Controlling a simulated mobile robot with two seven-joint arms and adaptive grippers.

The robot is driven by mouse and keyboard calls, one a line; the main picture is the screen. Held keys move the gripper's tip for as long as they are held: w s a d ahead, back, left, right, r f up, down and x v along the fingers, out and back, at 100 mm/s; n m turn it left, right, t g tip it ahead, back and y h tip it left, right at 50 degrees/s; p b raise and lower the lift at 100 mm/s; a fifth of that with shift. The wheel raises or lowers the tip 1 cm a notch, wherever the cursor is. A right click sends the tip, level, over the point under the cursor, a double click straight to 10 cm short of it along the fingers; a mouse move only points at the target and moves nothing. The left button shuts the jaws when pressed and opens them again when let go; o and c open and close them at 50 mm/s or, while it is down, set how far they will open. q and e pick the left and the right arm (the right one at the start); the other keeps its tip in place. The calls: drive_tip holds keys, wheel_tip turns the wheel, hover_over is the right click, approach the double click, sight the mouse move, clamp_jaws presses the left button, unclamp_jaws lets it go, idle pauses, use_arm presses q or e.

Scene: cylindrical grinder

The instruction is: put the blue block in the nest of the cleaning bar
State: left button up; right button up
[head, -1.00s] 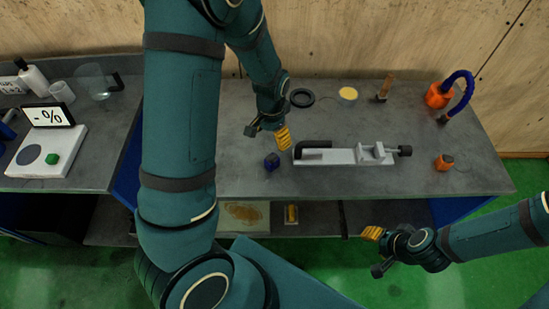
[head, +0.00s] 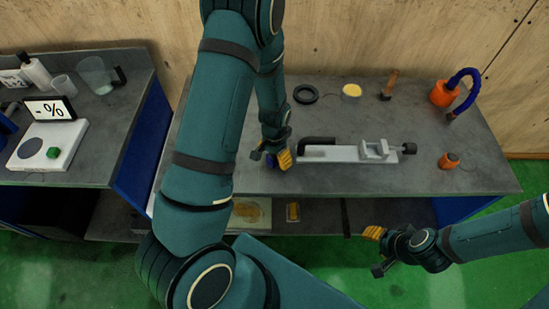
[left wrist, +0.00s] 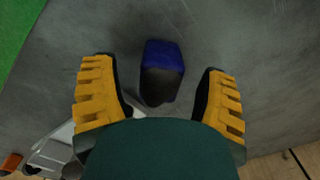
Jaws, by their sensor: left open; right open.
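The blue block (left wrist: 163,57) stands on the grey table, with a dark part at its near end in the left wrist view; in the head view it (head: 271,160) is mostly hidden by my left gripper. My left gripper (head: 276,160) is right above it, open. In the left wrist view its yellow fingers (left wrist: 160,92) stand apart on either side of the block, with gaps. The cleaning bar (head: 340,153) lies to the right, a light bar with a black handle and a clamp-like end; I cannot make out its nest clearly. My right gripper (head: 372,234) is open and empty in front of the table.
An orange-and-black item (head: 449,161) and an orange base with a blue hose (head: 445,94) stand at the right. A black ring (head: 306,94), yellow disc (head: 351,90) and brush-like tool (head: 389,84) lie behind. A scale with a green block (head: 54,152) is on the left table.

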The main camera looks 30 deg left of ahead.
use_arm(q)
drive_tip(key=shift+c, duration=0.2)
clamp_jaws()
drive_tip(key=shift+r, duration=0.1)
